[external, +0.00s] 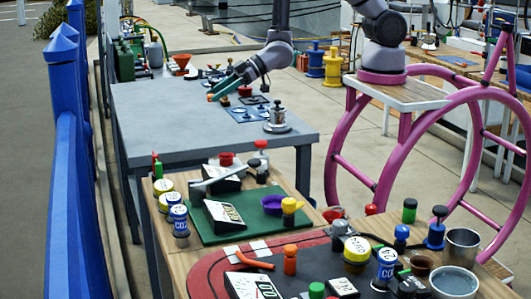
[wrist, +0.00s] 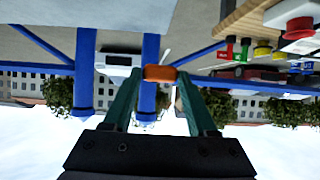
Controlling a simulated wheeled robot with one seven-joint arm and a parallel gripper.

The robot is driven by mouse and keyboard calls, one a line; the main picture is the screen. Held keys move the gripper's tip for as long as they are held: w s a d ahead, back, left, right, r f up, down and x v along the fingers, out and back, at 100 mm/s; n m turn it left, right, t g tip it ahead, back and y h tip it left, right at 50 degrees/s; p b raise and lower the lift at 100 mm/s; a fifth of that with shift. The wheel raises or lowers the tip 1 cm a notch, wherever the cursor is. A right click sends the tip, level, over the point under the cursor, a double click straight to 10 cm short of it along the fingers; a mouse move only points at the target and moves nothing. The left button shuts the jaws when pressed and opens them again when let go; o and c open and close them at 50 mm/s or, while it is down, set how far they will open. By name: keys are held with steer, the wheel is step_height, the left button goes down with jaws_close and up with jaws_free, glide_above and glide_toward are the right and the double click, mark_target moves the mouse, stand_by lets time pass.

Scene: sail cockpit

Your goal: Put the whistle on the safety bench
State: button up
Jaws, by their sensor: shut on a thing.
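My gripper (external: 213,95) is over the grey table, its teal fingers pointing left and slightly down. In the wrist view the fingers (wrist: 160,76) are closed on a small orange piece, which looks like the whistle (wrist: 160,73). It is held between the tips, and its orange end also shows in the external view (external: 210,98). It appears to be above the table top, but the exact gap is unclear. The grey table (external: 160,125) is mostly bare on its left side. Which surface is the safety bench is not clear from the pictures.
Several small dials and a silver pot (external: 277,120) stand on the grey table's right side. A wooden table (external: 185,262) in front holds a green mat (external: 240,222) with meters, cups and jars. A blue fence (external: 68,160) runs along the left. A pink wheel-like frame (external: 345,165) stands right.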

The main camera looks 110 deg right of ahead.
steer(key=s+a+f+n+g+y, duration=0.1)
steer(key=s+a+f+n+y, duration=0.2)
steer(key=a, duration=1.2)
steer(key=s+a+n+g+y, duration=0.1)
steer(key=s+a+n+y, duration=0.35)
steer(key=a, duration=1.05)
steer(key=shift+m+h, duration=0.35)
steer(key=f, duration=0.5)
steer(key=shift+s+a+f, duration=0.1)
steer(key=shift+s, duration=0.1)
steer(key=shift+f, duration=2.55)
steer(key=shift+f, duration=0.15)
steer(key=o, duration=1)
steer(key=shift+o, duration=0.2)
